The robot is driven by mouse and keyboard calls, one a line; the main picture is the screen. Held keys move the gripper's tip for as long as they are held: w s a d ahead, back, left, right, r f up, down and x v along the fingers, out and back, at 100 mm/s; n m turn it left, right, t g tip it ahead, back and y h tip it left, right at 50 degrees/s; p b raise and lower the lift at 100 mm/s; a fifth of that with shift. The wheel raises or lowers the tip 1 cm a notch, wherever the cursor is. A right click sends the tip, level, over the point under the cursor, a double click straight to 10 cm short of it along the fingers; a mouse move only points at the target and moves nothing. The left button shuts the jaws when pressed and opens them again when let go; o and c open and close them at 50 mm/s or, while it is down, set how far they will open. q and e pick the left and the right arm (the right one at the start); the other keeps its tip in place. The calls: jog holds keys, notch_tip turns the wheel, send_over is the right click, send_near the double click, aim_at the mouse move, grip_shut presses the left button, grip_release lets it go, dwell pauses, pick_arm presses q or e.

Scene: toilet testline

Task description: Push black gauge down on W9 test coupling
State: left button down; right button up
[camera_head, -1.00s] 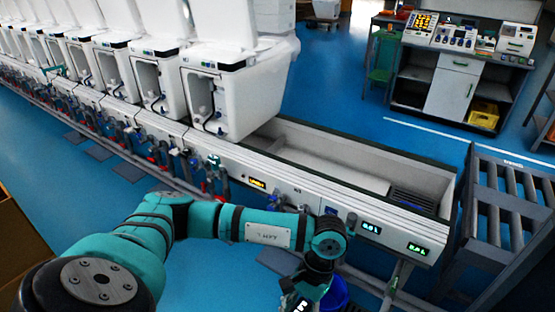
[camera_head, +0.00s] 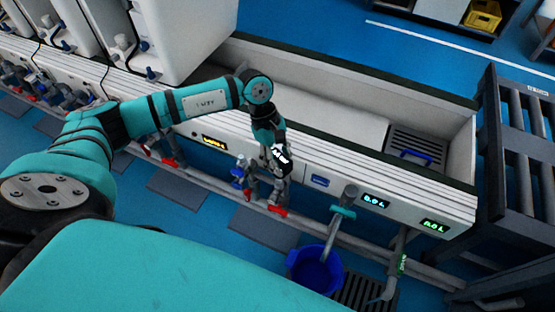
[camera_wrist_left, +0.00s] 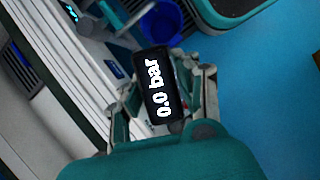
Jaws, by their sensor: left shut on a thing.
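A black gauge (camera_wrist_left: 155,85) with a lit "0.0 bar" display is in my left gripper (camera_wrist_left: 165,100), which is shut on it. In the head view the gauge (camera_head: 282,156) shows small, with its display lit, at the end of my left arm. The gripper (camera_head: 277,145) is in front of the test bench's front panel, over fittings with red handles (camera_head: 277,210). I cannot read which coupling is W9, and the gauge's lower end is hidden. My right gripper is not in view.
The long test bench (camera_head: 330,195) has an open trough on top and pipes along its front. A blue bucket (camera_head: 315,270) stands on the floor below a tap. A dark roller rack (camera_head: 520,170) stands at the right. White toilet units (camera_head: 165,35) stand at the upper left.

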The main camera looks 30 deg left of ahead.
pick_arm(q)
jog(key=w+n, duration=0.1)
jog(key=w+a+f+n+t+b, duration=0.1)
jog(key=n, duration=0.1)
jog(key=w+a+f+n, duration=0.1)
jog(key=shift+w+t+b, duration=0.1)
jog(key=shift+t+b, duration=0.25)
jog(key=shift+t, duration=0.05)
jog(key=shift+f, duration=0.3)
notch_tip(320, 180, down, 3)
jog(key=shift+f+b, duration=0.2)
jog(key=shift+b, duration=0.8)
jog(key=shift+f+b, duration=0.5)
jog(key=shift+f, duration=0.5)
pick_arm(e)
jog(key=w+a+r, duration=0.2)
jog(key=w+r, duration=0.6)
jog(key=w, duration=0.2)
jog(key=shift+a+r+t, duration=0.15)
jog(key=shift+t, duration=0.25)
